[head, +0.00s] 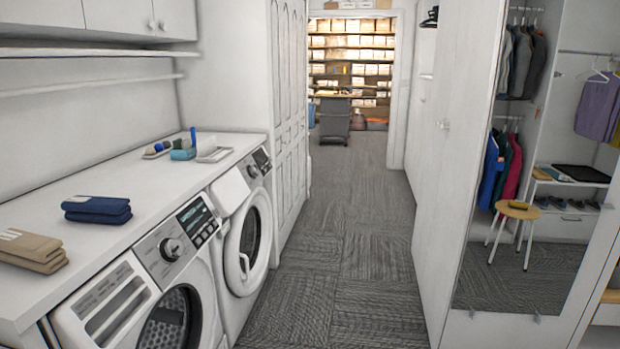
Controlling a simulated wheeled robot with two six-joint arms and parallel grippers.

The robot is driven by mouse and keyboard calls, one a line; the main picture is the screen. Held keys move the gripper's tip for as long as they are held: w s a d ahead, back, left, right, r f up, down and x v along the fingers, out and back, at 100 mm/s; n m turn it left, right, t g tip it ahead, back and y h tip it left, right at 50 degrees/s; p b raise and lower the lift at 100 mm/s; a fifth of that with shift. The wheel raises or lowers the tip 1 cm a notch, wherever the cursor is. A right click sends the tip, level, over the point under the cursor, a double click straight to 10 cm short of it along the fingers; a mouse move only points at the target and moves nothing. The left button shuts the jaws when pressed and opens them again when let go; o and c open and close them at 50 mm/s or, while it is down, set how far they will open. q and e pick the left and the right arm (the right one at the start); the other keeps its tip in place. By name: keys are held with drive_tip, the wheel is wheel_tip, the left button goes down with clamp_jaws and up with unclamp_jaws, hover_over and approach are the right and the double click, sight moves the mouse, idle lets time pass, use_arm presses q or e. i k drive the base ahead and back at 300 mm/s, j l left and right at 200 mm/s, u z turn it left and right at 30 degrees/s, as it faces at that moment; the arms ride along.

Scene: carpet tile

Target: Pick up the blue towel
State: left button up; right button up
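A folded dark blue towel (97,209) lies on the white countertop (140,187) above the washing machines, at the left of the head view. It looks like a stack of folded layers with a small pale label on top. Neither of my grippers shows in the head view.
Folded tan towels (30,250) lie nearer on the counter. A white tray (214,155) and small blue items (183,153) stand farther back. Two front-loading washers (180,300) sit under the counter. A carpeted aisle (350,230) is clear, with a wardrobe and stool (518,210) at right.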

sight(98, 209)
drive_tip(key=k+j+u, duration=0.2)
drive_tip(key=j+u, duration=0.25)
drive_tip(key=k+j+u, duration=0.2)
drive_tip(key=j, duration=0.2)
drive_tip(key=i, duration=0.1)
